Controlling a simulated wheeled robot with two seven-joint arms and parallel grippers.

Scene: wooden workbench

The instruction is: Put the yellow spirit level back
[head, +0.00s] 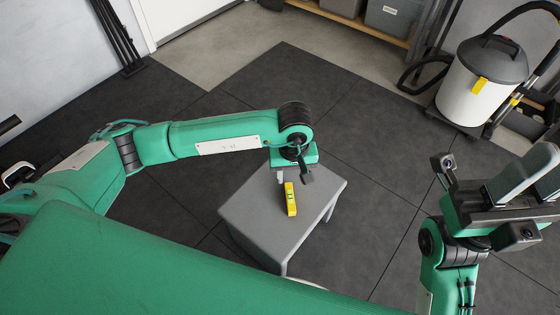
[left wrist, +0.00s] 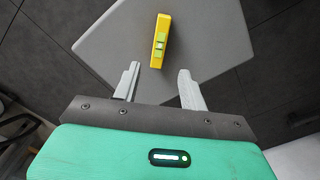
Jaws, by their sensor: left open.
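The yellow spirit level (head: 290,199) lies on the grey top of a small stool-like table (head: 258,215). In the left wrist view the level (left wrist: 160,40) shows its green vial and lies just beyond the fingertips, roughly in line with the gap between them. My left gripper (head: 294,177) is over the table at the far end of the level. In the left wrist view my left gripper (left wrist: 158,72) is open and empty, with its two fingers apart. My right gripper (head: 540,172) is raised at the right edge, its fingers apart and empty, partly cut off.
A white and grey shop vacuum (head: 480,85) with a hose stands at the upper right. A wooden shelf with grey bins (head: 388,14) is at the top. Dark floor mats (head: 350,145) around the small table are clear.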

